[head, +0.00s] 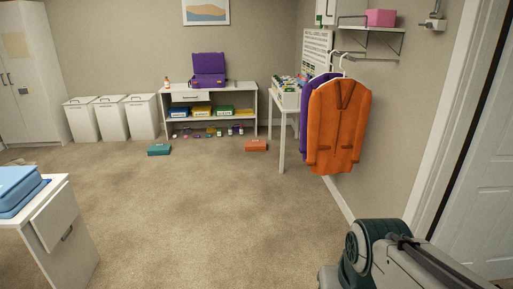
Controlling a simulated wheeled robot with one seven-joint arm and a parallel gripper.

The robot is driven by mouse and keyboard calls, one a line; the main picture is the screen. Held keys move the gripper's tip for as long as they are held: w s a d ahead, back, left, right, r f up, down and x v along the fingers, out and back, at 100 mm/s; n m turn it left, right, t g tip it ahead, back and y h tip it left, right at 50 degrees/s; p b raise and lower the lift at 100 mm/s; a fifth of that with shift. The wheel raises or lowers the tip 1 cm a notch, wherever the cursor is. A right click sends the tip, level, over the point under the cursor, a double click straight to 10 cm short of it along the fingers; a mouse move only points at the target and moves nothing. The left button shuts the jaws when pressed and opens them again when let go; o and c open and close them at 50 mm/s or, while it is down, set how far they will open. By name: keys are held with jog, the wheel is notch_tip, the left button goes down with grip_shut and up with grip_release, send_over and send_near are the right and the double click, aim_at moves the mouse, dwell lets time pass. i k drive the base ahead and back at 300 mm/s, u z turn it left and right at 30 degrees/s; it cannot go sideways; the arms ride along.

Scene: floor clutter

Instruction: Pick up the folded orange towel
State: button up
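A flat orange item (256,146), which looks like the folded orange towel, lies on the carpet in front of the right end of the white shelf unit. It is small and far off, so its folds cannot be made out. Nothing covers it. Part of my arm shows at the lower right, far from the towel. My gripper's fingers are not in view.
A teal folded item (159,149) lies left of the towel. A white cabinet (62,238) is at left. The middle carpet is clear.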

aim_at(255, 145)
jog(key=u, duration=0.2)
jog(key=i, duration=0.95)
jog(key=u, duration=0.45)
jog(key=i, duration=1.6)
jog(key=u, duration=0.3)
jog(key=i, duration=5.05)
jog(key=z, duration=0.7)
jog(key=i, duration=1.35)
jog(key=z, duration=1.85)
jog(key=i, duration=1)
jog(key=z, duration=0.75)
